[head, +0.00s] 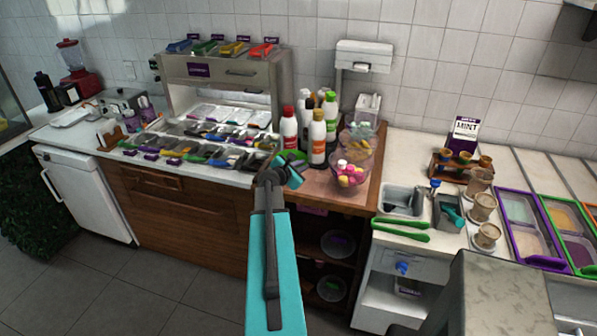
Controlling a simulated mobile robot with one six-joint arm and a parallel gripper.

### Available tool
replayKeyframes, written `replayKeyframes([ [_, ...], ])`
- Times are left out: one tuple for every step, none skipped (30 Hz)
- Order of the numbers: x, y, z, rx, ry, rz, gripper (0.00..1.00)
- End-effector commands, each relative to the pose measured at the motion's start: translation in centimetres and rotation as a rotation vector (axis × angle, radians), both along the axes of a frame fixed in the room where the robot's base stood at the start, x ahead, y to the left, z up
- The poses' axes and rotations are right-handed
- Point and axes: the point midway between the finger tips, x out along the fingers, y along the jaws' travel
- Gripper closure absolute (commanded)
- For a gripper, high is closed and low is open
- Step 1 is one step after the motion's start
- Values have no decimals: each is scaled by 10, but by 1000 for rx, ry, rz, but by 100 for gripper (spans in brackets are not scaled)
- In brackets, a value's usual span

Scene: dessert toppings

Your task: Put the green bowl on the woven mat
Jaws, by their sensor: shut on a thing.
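My gripper (291,172) is over the counter, beside the sauce bottles. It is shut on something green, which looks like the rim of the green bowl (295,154). Most of the bowl is hidden behind the gripper and arm, so its tilt cannot be told. I cannot make out a woven mat in this view.
Several sauce bottles (317,138) stand just right of my gripper. A clear bowl of colourful sweets (349,175) is on the wooden counter section (318,184). Topping trays (205,155) lie to the left. Green tongs (401,229) and cups are on the right counter.

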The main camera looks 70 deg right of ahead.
Motion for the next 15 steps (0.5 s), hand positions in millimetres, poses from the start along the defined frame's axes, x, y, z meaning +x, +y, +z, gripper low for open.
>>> replayKeyframes([
  [0, -5, 0, 0, 1, -1, 100],
  [0, -6, 0, 0, 0, -2, 100],
  [0, -7, 0, -1, 0, -3, 100],
  [0, -7, 0, -1, 0, -3, 100],
  [0, -8, 0, -1, 0, -3, 100],
  [-1, -8, 0, 0, 0, -4, 100],
  [-1, -8, -1, 0, 0, -4, 100],
  [-1, -8, 0, 0, -1, -4, 100],
  [-2, -8, 0, -1, 0, -5, 100],
  [-2, -8, 0, -1, 0, -5, 100],
  [-2, -8, 0, -1, 0, -5, 100],
  [-3, -8, 0, -1, 0, -5, 100],
  [-3, -9, -1, -1, 0, -5, 100],
  [-3, -9, -1, 0, 0, -6, 100],
  [-4, -9, -2, -1, 0, -7, 100],
])
